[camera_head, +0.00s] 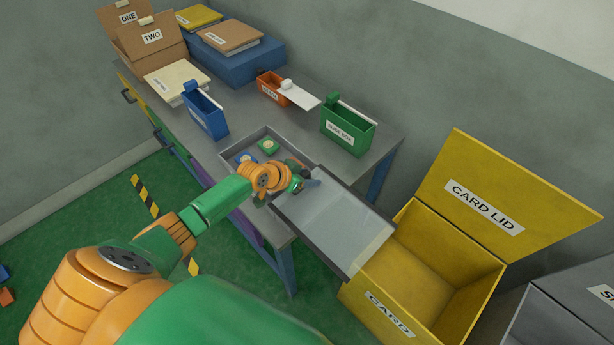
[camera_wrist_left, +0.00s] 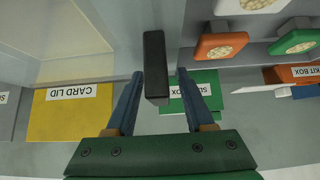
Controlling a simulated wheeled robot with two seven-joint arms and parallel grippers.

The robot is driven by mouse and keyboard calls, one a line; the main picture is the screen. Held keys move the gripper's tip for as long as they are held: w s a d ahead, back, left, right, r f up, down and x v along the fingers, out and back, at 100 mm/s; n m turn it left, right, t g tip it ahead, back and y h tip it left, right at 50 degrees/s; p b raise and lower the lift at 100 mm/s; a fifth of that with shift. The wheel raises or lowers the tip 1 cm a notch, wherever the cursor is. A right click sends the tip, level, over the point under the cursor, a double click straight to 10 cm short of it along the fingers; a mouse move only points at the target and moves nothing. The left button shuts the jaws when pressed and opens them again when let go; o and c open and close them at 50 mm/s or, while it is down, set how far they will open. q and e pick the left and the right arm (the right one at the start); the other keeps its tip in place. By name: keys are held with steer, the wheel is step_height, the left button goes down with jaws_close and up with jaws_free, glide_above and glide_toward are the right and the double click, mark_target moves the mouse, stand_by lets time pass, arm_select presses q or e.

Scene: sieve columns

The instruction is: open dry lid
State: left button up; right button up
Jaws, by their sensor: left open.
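The dry lid, which I take to be the pale see-through panel with a dark frame (camera_head: 335,225), lies to the right of an open grey tray (camera_head: 235,153) and reaches past the table's edge toward the yellow card box. It shows at the upper left of the left wrist view (camera_wrist_left: 75,35). A black handle (camera_wrist_left: 154,60) stands between the fingers of my left gripper (camera_wrist_left: 159,75). The gripper is open, with a gap on both sides of the handle.
The tray holds small colored blocks with round pale tops, including a green one (camera_head: 268,146).

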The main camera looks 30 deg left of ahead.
arm_select(q)
steer(key=p+v, duration=0.2)
steer(key=v, duration=0.5)
steer(key=shift+s+r, duration=0.1)
stand_by(0.5)
